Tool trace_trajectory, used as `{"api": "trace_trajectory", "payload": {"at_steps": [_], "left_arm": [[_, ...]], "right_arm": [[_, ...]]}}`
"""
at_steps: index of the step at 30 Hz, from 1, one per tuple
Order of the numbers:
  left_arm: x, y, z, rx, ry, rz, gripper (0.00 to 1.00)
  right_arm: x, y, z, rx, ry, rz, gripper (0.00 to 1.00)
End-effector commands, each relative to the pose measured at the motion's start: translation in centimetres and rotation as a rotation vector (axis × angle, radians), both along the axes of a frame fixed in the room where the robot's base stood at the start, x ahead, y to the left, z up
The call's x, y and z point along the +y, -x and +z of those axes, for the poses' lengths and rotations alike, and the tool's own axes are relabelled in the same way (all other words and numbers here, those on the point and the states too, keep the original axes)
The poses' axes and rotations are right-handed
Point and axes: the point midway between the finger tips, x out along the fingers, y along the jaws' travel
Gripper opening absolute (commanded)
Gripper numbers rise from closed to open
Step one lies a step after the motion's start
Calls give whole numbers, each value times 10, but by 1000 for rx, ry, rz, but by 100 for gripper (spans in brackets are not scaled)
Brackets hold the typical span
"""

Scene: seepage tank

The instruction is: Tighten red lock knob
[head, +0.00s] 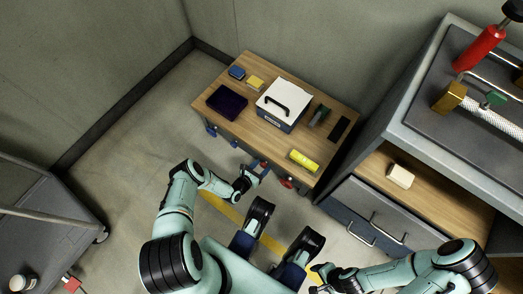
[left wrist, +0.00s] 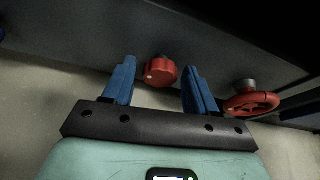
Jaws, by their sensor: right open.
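The red lock knob (left wrist: 161,71) is a small lobed knob on a dark panel in the left wrist view. My left gripper (left wrist: 159,65) is open, with one blue finger on each side of the knob and a gap showing on both sides. In the head view my left gripper (head: 262,166) is at the front side of the wooden-topped table, hiding the knob. A red handwheel (left wrist: 250,101) sits to the right of the knob. My right gripper (head: 319,273) is open near the bottom of the head view, partly hidden and away from the table.
The wooden-topped table (head: 222,81) holds a white-lidded box (head: 287,97), a dark tray (head: 227,101) and a yellow item (head: 303,161). A grey cabinet (head: 366,207) stands at the right. A grey cart (head: 40,215) is at the left, with open floor between it and the table.

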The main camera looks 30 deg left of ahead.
Motion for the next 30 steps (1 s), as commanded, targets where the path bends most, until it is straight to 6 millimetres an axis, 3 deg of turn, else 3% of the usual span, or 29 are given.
{"api": "trace_trajectory", "payload": {"at_steps": [1, 4, 17, 30], "left_arm": [[0, 0, 0, 0, 0, 0, 39], [0, 0, 0, 0, 0, 0, 8], [-1, 0, 0, -5, -70, 2, 9], [-5, 0, -1, -32, -426, 3, 9]], "right_arm": [[0, 0, 0, 0, 0, 0, 65], [0, 0, 0, 0, 0, 0, 65], [0, 0, 0, 0, 0, 0, 65], [0, 0, 0, 0, 0, 0, 65]]}}
